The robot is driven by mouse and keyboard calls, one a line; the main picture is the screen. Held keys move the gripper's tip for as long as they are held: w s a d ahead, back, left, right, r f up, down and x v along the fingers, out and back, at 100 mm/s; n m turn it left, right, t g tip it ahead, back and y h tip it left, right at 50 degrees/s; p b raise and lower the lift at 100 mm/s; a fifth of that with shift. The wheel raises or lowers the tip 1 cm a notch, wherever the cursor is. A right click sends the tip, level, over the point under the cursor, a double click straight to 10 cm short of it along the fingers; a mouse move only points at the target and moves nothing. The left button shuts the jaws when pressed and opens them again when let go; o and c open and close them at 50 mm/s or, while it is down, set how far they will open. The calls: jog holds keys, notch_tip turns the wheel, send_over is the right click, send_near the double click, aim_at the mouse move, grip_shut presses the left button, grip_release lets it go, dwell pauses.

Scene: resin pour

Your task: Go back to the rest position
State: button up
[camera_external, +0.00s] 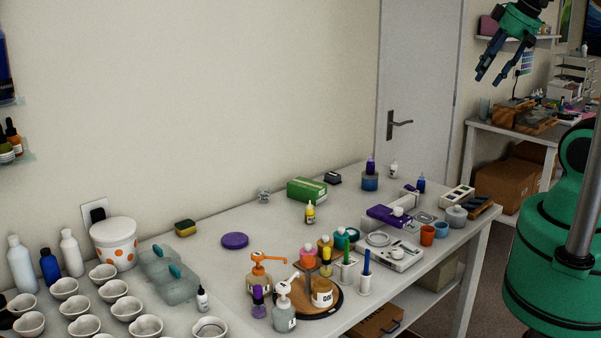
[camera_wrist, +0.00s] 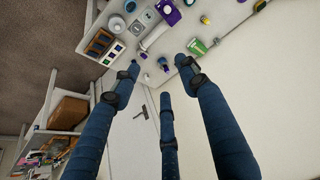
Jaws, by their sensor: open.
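The table holds white cups (camera_external: 112,289), a green box (camera_external: 306,189), pump bottles (camera_external: 262,275) and a purple box (camera_external: 388,215). A grey door (camera_external: 420,80) stands behind. A second table (camera_external: 515,130) with trays is at the right. The air around my gripper looks clear.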

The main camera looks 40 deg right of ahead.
notch_tip(320, 180, down, 13)
jog(key=b, duration=1.2)
jog(key=shift+r, duration=0.2)
